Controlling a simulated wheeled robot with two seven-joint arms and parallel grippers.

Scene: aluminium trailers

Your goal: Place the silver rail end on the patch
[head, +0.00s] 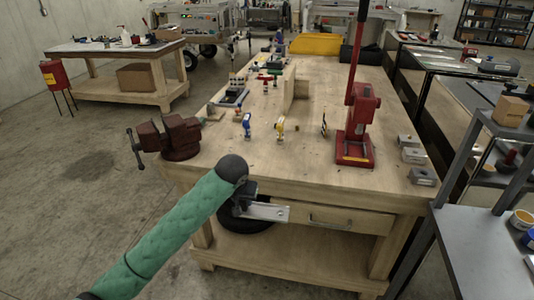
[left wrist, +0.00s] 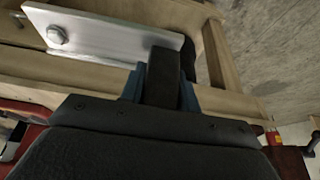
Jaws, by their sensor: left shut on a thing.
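My left gripper (head: 244,206) is shut on the silver rail end (head: 268,212), a flat bright metal piece sticking out to the right. In the head view they appear in front of the workbench's near side, left of the drawer. In the left wrist view, the rail end (left wrist: 112,38) extends left from the gripper (left wrist: 162,78), with a bolt head at its far end. The fingers hide its held end. I cannot make out the patch in either view. My right gripper is not in view.
The wooden workbench (head: 230,150) carries a dark red vice (head: 180,137) at its left corner, a red press (head: 357,130) at right, and several grey metal blocks (head: 412,155) along the right edge. The near middle of the top is clear. A grey shelf rack (head: 485,235) stands at right.

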